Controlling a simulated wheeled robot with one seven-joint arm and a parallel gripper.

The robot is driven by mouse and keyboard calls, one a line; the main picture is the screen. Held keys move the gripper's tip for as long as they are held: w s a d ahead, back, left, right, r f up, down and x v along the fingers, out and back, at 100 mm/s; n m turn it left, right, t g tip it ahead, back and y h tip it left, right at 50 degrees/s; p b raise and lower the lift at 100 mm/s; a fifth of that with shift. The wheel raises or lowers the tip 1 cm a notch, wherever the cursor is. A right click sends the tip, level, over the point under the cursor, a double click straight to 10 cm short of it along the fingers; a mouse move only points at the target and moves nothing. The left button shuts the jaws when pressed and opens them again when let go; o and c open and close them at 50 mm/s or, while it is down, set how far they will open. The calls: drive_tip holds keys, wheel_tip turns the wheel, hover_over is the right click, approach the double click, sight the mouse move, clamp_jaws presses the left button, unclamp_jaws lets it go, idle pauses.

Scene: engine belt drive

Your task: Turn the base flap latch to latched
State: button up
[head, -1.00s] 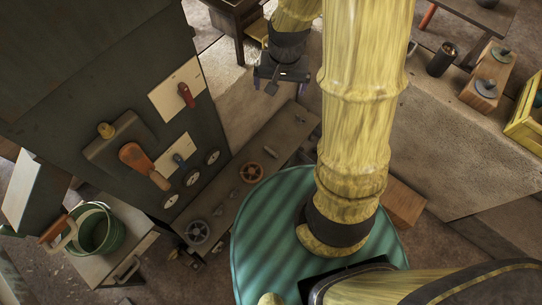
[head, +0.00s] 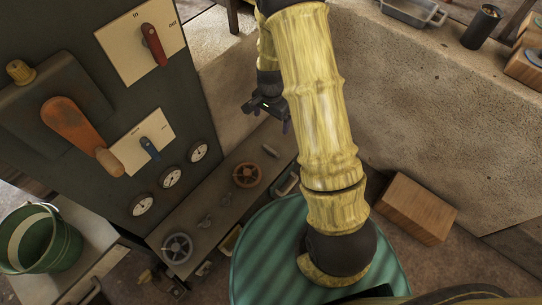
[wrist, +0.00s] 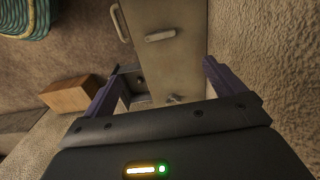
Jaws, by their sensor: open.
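My gripper (head: 270,110) hangs open and empty above the far end of the low grey base (head: 190,222), right of the dark cabinet. In the wrist view the open fingers (wrist: 163,76) frame part of a grey-brown panel (wrist: 168,68). A pale bar handle (wrist: 160,36) and a small knob-like part (wrist: 175,98) sit on that panel. In the head view a small pale bar (head: 270,151) and two small dark turn-pieces (head: 206,221) are on the base top. I cannot tell which part is the base flap latch, nor its setting.
The cabinet carries a red lever (head: 153,45), a blue lever (head: 149,147), an orange handle (head: 75,125) and gauges. Two handwheels (head: 247,174) stand on the base. A green bucket (head: 40,240) is at left, a wooden box (head: 415,208) at right, beside a stone wall.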

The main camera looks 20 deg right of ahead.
sight(271, 150)
drive_tip(key=shift+w+f, duration=0.1)
drive_tip(key=shift+f, duration=0.6)
wheel_tip(271, 150, down, 18)
drive_tip(key=b, duration=0.7)
drive_tip(key=shift+r+b, duration=0.25)
drive_tip(key=shift+b, duration=0.1)
drive_tip(key=c, duration=1)
drive_tip(key=shift+r, duration=0.1)
